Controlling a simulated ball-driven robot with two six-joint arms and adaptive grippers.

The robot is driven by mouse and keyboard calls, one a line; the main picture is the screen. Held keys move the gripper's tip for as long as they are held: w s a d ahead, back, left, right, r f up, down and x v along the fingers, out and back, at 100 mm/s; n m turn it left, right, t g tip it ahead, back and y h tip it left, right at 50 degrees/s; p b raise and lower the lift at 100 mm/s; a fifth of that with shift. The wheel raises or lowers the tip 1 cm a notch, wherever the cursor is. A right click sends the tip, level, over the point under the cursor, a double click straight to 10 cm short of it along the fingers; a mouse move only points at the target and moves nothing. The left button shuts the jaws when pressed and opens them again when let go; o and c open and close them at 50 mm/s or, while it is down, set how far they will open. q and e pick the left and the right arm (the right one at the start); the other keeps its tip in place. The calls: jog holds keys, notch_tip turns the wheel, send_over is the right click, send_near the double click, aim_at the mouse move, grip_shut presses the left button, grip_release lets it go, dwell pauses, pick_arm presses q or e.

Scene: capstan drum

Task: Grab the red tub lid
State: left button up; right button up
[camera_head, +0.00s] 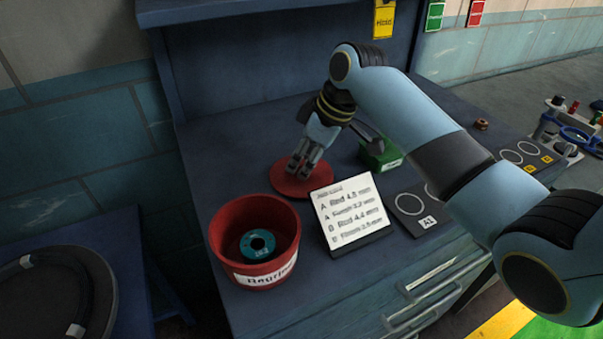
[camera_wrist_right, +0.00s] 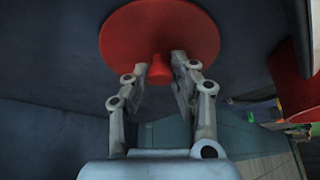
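The red tub lid (camera_head: 292,183) is a flat red disc on the blue bench, behind the red tub (camera_head: 228,238). In the right wrist view the lid (camera_wrist_right: 128,32) fills the top middle, with its small red knob (camera_wrist_right: 160,70) pointing towards the gripper. My right gripper (camera_head: 303,173) points down over the lid. In the wrist view its two fingers (camera_wrist_right: 161,68) stand apart on either side of the knob, with narrow gaps seeming to show beside it. The tub is open at the top and holds a teal ring-shaped spool (camera_head: 247,245). My left gripper is not in view.
A white printed card (camera_head: 348,212) on a dark stand is right of the tub. A green box (camera_head: 378,156) sits behind it, near my right arm. A dark plate with marked circles (camera_head: 408,203) lies further right. The bench's back panel rises behind the lid.

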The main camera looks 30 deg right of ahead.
grip_shut()
jog(key=shift+r, duration=0.15)
